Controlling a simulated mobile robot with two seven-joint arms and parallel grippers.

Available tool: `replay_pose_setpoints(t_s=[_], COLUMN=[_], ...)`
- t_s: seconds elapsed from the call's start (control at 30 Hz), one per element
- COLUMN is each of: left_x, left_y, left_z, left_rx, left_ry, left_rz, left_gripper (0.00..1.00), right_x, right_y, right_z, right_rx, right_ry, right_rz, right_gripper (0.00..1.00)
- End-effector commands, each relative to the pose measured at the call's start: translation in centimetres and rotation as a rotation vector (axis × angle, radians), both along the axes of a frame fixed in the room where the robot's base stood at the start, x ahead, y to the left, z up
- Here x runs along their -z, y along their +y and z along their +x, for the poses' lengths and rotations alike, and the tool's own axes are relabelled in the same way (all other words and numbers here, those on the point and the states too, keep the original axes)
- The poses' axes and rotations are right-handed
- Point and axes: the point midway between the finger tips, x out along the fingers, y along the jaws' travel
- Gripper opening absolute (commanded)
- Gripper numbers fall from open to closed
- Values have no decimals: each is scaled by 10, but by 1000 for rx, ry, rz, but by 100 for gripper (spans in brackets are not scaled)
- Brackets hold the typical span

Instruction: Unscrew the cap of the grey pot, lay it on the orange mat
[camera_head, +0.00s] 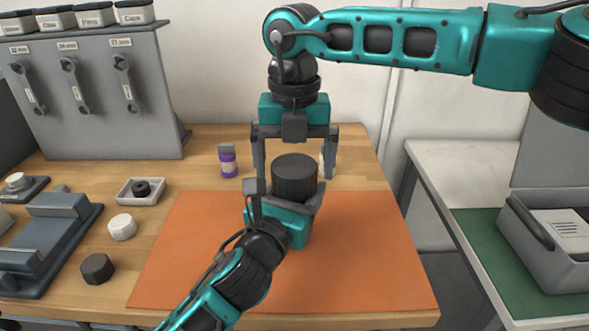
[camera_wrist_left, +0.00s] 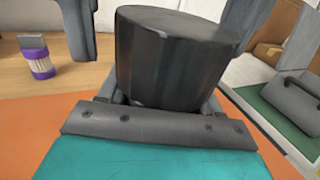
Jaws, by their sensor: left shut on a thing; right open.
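The grey pot (camera_head: 294,178), a dark upright cylinder with a flat top, stands over the orange mat (camera_head: 370,260). It also fills the middle of the left wrist view (camera_wrist_left: 178,58). I cannot make out a seam between its cap and body. My left gripper (camera_head: 286,198) comes from the lower left and is shut on the pot low down, hiding its base. My right gripper (camera_head: 294,165) points down from above, open, with one finger on each side of the pot. I see gaps between these fingers and the pot in the head view.
A purple-banded bottle (camera_head: 228,161) stands behind the mat; another small pale item is partly hidden by the right finger. A white cap (camera_head: 122,227), a dark hexagonal piece (camera_head: 97,268) and a small tray (camera_head: 141,191) lie left. The mat's right and front parts are bare.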

Motion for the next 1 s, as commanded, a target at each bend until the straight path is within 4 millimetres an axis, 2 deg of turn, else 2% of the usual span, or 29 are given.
replay_pose_setpoints(t_s=[0.13,0.23,0.6,0.77,1.0], left_x=[1,1,1,1,0], left_y=[0,0,0,0,0], left_z=[0,0,0,0,0], left_rx=[-1,-1,-1,-1,-1], left_ry=[1,1,1,1,1], left_rz=[1,1,1,1,1], left_gripper=[0,0,0,0,0], right_x=[-22,-28,-58,-45,-7], right_y=[0,0,1,0,0], right_z=[0,0,0,0,0], right_rx=[0,-1,-1,0,0], right_ry=[-1,0,2,3,3], right_rz=[1,0,2,-2,-1], right_gripper=[100,97,97,97,97])
